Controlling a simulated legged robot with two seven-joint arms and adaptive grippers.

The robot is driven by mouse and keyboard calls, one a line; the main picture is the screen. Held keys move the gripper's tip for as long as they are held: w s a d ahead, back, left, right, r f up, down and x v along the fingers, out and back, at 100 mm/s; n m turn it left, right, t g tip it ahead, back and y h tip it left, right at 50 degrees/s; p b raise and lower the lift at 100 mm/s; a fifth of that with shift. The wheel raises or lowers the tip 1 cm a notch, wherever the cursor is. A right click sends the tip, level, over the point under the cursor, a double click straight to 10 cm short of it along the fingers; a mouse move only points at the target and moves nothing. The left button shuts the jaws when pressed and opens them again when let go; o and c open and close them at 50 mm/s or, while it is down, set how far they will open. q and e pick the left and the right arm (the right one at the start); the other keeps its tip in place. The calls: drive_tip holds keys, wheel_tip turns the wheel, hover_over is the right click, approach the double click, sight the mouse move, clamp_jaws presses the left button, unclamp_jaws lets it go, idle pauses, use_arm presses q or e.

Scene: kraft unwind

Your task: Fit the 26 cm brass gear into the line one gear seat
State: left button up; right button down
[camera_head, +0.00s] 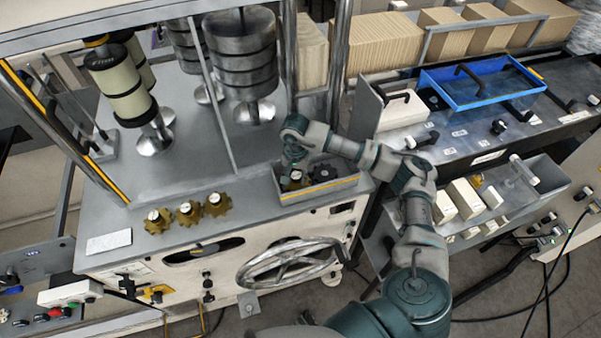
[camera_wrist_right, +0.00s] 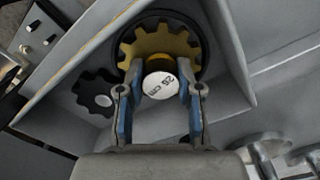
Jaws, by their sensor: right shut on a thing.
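The 26 cm brass gear (camera_wrist_right: 160,48) has a white hub cap marked "26 cm". My right gripper (camera_wrist_right: 158,92) is shut on that hub, one blue-padded finger on each side. In the head view the right gripper (camera_head: 294,172) reaches down into a grey open tray (camera_head: 318,192) at the machine's right corner. The gear sits against or over a dark round ring (camera_wrist_right: 206,52); I cannot tell whether it touches it. A black gear (camera_wrist_right: 97,92) lies beside it in the tray. I cannot identify the line one gear seat for certain. My left gripper is not in view.
Three brass gears with white caps (camera_head: 187,212) stand in a row on the machine top, left of the tray. A spoked handwheel (camera_head: 290,262) is below. Metal posts and stacked rolls (camera_head: 240,55) rise behind. A blue tray (camera_head: 484,82) is on the right bench.

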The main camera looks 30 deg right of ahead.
drive_tip(key=shift+w+a+r, duration=0.1)
drive_tip(key=shift+a, duration=0.35)
drive_tip(key=c, duration=1)
unclamp_jaws()
drive_tip(key=shift+d, duration=0.2)
drive_tip(key=o, duration=0.3)
drive_tip(key=shift+d, duration=0.25)
drive_tip(key=shift+d+f, duration=0.2)
drive_tip(key=shift+d, duration=0.2)
drive_tip(key=shift+r, duration=0.2)
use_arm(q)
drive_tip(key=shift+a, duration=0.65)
use_arm(e)
wheel_tip(320, 180, up, 12)
drive_tip(key=shift+d+f, duration=0.25)
